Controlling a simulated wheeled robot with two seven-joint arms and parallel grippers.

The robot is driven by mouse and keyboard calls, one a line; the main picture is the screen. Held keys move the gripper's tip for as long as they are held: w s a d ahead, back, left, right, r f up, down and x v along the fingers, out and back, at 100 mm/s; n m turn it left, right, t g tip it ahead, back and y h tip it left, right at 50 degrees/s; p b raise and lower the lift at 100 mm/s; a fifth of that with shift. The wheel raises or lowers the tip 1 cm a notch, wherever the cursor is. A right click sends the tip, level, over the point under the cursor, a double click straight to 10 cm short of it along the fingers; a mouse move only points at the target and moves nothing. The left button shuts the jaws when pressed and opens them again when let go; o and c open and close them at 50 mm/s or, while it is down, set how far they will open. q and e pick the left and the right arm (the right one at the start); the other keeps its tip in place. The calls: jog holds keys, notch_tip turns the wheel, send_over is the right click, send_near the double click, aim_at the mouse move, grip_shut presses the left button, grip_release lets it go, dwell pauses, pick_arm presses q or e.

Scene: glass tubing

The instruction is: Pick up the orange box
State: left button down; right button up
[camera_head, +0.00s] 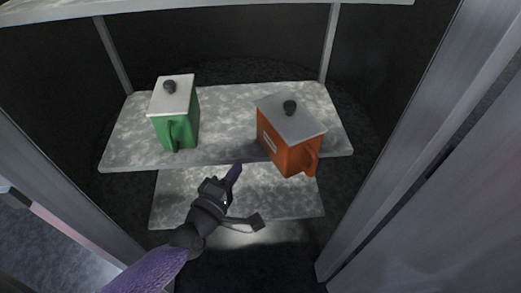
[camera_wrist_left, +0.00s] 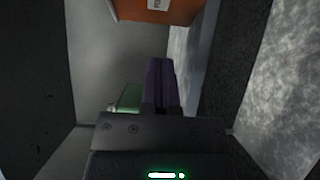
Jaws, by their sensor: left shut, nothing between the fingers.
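The orange box (camera_head: 288,142) has a grey lid with a dark knob and a side handle. It stands upright on the right part of the upper shelf, at the front edge. Part of it shows at the top of the left wrist view (camera_wrist_left: 168,10), with a white label. My left gripper (camera_head: 238,172) is in front of the shelf edge, left of the orange box and apart from it. Its purple fingers (camera_wrist_left: 161,85) are shut with nothing between them. My right gripper does not show.
A similar green box (camera_head: 182,120) stands on the left part of the upper shelf (camera_head: 225,120). A lower shelf (camera_head: 275,190) lies beneath. Grey metal posts and panels (camera_head: 400,130) flank the opening on both sides. The shelf between the boxes is clear.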

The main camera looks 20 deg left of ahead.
aim_at(275, 151)
pick_arm(q)
jog(key=w+d, duration=0.1)
jog(key=w, duration=0.1)
jog(key=w+d, duration=0.1)
jog(key=w, duration=0.1)
jog(key=w+d, duration=0.1)
jog(key=w, duration=0.1)
jog(key=shift+w+d, duration=0.2)
jog(key=shift+w, duration=0.1)
jog(key=shift+w+d, duration=0.25)
jog(key=shift+d, duration=0.1)
jog(key=shift+w+d, duration=0.9)
jog(key=shift+d, duration=0.3)
jog(key=shift+w+d, duration=0.15)
jog(key=shift+d, duration=0.1)
jog(key=shift+a, duration=0.2)
